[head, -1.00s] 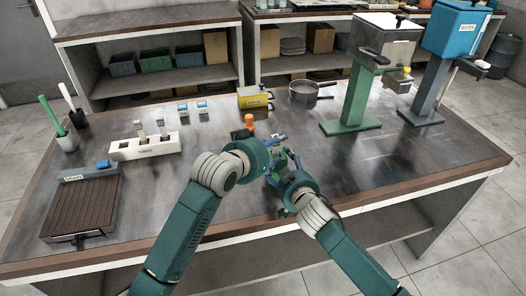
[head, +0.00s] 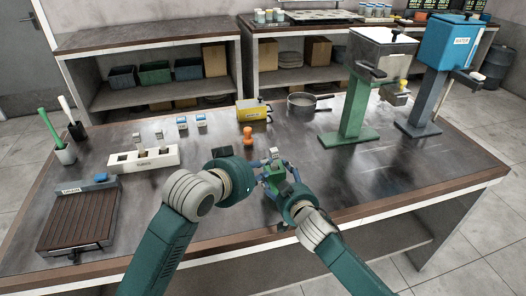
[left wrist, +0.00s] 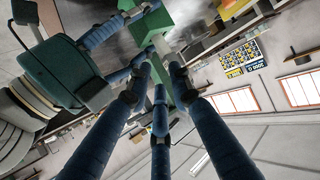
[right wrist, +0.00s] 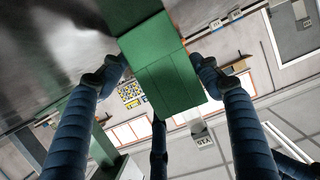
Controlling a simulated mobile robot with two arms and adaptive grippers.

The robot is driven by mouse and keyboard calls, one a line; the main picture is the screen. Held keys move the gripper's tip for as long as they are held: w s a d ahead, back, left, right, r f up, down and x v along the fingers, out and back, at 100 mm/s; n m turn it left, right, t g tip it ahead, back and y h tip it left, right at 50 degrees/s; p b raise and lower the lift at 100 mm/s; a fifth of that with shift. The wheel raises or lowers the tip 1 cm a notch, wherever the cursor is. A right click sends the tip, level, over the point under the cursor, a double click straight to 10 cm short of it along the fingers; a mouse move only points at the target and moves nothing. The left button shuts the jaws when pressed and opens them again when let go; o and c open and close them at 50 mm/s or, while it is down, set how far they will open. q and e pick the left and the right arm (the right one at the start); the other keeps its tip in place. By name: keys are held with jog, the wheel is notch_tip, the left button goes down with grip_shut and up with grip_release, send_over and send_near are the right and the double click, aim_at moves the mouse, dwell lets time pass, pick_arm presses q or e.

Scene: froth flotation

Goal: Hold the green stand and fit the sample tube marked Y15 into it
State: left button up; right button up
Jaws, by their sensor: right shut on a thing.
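The green stand (head: 275,175) is above the front middle of the table. My right gripper (head: 279,184) is shut on it; the right wrist view shows the stand (right wrist: 165,65) between the fingers. A pale sample tube (head: 274,153) stands up at the stand's top. In the right wrist view its labelled end (right wrist: 202,139) shows just past the stand's edge; the mark is too small to read surely. How deep it sits is hidden. My left gripper (head: 264,168) is beside the stand and tube, with its fingers apart; its wrist view shows the stand (left wrist: 157,28) close ahead.
An orange object (head: 247,135), a yellow box (head: 253,110) and a pan (head: 303,103) are behind the grippers. Green (head: 348,137) and blue machines stand at the right, with clear table before them.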

pick_arm(q)
jog(key=w+f+g, duration=0.1)
jog(key=w, duration=0.1)
jog(key=w+d+f+g+y, duration=0.1)
jog(key=w+f+g, duration=0.1)
jog(key=shift+d+f, duration=0.1)
jog(key=shift+d, duration=0.1)
grip_shut()
jog(key=w+a+g, duration=0.1)
jog(key=n+g+y, duration=0.1)
jog(key=shift+w+a+f+g, duration=0.2)
jog(key=shift+w+a+g, duration=0.1)
jog(key=shift+w+a, duration=0.1)
pick_arm(e)
jog(key=shift+w, duration=0.1)
jog(key=shift+d, duration=0.1)
pick_arm(q)
notch_tip(320, 180, up, 10)
jog(key=g+y, duration=0.2)
send_over(274, 149)
jog(key=s, duration=0.2)
jog(key=shift+n, duration=0.4)
jog(key=shift+a+x, duration=0.25)
jog(key=shift+x, duration=0.9)
jog(key=shift+a+x, duration=0.2)
jog(key=shift+x, duration=0.9)
